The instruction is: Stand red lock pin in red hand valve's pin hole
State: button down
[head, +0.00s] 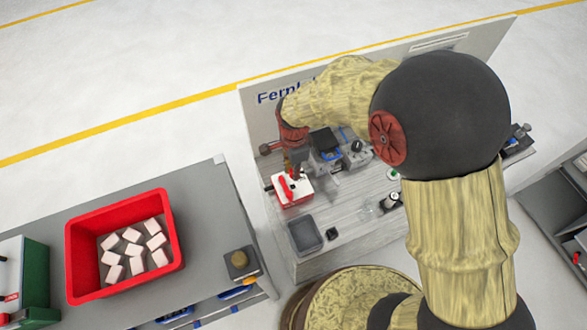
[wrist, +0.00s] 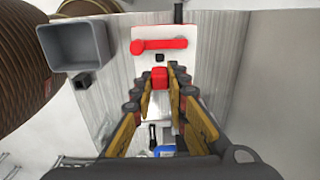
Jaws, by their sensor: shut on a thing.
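The red hand valve (head: 301,191) is a white-topped block with red sides, on the workbench in the head view. Its red handle (wrist: 158,45) lies across the white top in the wrist view. A small dark square (wrist: 160,58), seemingly the pin hole, shows just below the handle. My gripper (wrist: 161,84) is shut on the red lock pin (wrist: 160,73), whose red block-shaped head shows between the fingertips. The pin is close to the dark square, on the near side of it in the wrist view. Its lower end is hidden, so I cannot tell whether it touches the valve.
A grey open tray (head: 306,236) stands in front of the valve, with a small black block (head: 332,234) beside it. Grey machine parts (head: 355,153) stand to the right of the gripper. A red crate (head: 75,262) with several pale blocks is on the left bench.

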jog(key=shift+f+b, duration=1.85)
jog(key=shift+f, duration=0.95)
jog(key=shift+f+b, duration=0.45)
jog(key=shift+f, duration=0.6)
jog(key=c, duration=1.8)
grip_release()
jog(key=shift+o, duration=0.7)
jog(key=shift+r, duration=0.1)
notch_tip(320, 180, up, 9)
jog(key=p, duration=0.6)
